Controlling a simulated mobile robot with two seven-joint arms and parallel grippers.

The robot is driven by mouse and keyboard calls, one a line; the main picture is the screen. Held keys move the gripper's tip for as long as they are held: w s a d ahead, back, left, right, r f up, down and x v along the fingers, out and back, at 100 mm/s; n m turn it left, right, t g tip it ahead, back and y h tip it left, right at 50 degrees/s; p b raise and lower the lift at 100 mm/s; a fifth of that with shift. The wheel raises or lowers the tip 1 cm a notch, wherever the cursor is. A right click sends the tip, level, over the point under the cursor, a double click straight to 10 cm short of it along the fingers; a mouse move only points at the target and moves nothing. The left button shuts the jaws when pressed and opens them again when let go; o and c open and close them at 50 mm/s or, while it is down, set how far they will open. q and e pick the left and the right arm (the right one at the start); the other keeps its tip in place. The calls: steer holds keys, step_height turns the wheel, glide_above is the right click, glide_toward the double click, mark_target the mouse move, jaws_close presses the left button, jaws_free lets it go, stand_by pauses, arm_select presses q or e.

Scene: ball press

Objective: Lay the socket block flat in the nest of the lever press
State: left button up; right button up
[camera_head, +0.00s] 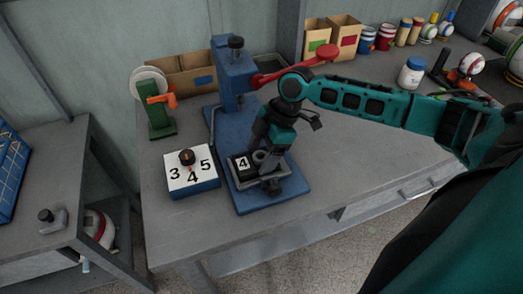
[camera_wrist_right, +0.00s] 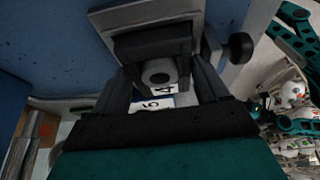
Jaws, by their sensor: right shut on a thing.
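The socket block (camera_head: 243,163) is dark, with a white label reading 4. My right gripper (camera_head: 262,158) points down over the press base and is shut on it. In the right wrist view the block, with a round grey socket (camera_wrist_right: 159,72), sits between the fingers of my right gripper (camera_wrist_right: 163,85). The blue lever press (camera_head: 228,120) has a red-knobbed lever and a blue base plate. Its nest (camera_head: 273,181) is at the front of that plate, partly hidden by block and gripper. I cannot tell whether the block rests fully flat. My left gripper is out of view.
A blue box with a white numbered top and dial (camera_head: 192,180) stands close left of the press base. A green stand with a reel (camera_head: 158,115) is behind it. Cardboard boxes (camera_head: 188,76) stand at the back. The bench front right of the press is clear.

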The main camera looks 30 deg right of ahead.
steer(key=o, duration=1.1)
steer(key=shift+f, duration=0.1)
steer(key=shift+s, duration=0.1)
steer(key=w+v, duration=0.1)
steer(key=v, duration=1.2)
steer(key=shift+s+p, duration=0.35)
steer(key=shift+p, duration=0.05)
